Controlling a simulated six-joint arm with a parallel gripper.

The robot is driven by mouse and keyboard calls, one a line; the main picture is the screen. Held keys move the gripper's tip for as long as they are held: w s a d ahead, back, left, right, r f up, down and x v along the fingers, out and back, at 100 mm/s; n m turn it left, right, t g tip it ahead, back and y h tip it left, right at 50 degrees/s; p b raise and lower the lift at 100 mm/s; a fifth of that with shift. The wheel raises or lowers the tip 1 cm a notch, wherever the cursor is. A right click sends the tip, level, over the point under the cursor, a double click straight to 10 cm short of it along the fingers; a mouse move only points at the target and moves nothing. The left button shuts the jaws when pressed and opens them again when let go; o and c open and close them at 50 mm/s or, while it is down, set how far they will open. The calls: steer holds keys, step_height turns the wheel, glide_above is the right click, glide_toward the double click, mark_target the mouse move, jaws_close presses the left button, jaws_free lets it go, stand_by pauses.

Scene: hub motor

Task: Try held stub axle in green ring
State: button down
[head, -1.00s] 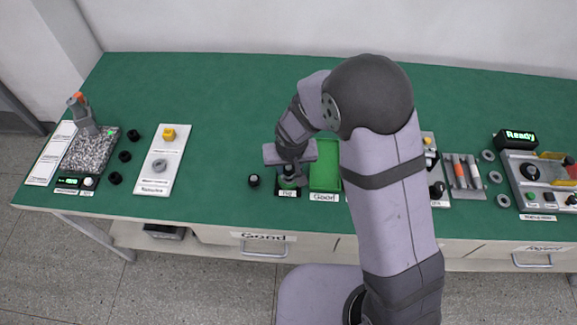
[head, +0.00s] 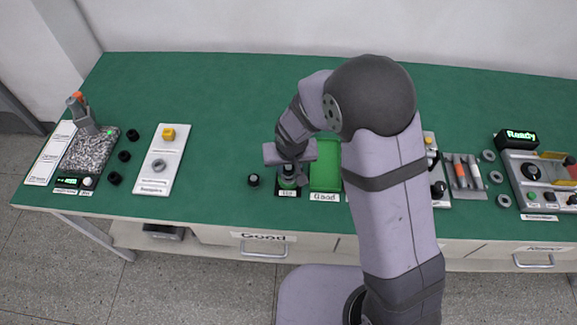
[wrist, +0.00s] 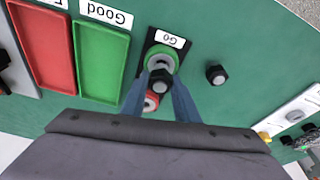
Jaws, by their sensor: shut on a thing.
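My gripper (wrist: 160,88) is shut on a dark stub axle (wrist: 160,76) with a hex-shaped top. The green ring (wrist: 162,55) lies on a black plate labelled "Go", and its grey middle shows just beyond the axle. In the wrist view the axle overlaps the ring's near part. I cannot tell whether its lower end is in the ring or above it. In the head view my gripper (head: 289,168) is right over the green ring (head: 287,184). A red ring (wrist: 151,103) shows partly behind the fingers on the same plate.
Another dark stub axle (wrist: 215,74) stands beside the plate. The green tray (wrist: 101,62) labelled "Good" and a red tray (wrist: 44,45) lie on the other side. A white board (head: 153,184) with a yellow piece is farther left. The table behind is clear.

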steer(key=shift+f+b, duration=0.55)
stand_by(1.1)
steer(key=shift+r, duration=0.3)
stand_by(0.7)
steer(key=shift+r+p, duration=0.3)
steer(key=shift+p, duration=0.15)
steer(key=shift+r, duration=0.35)
steer(key=shift+r+p, duration=1.6)
steer(key=shift+r, duration=0.15)
steer(key=shift+r, duration=0.1)
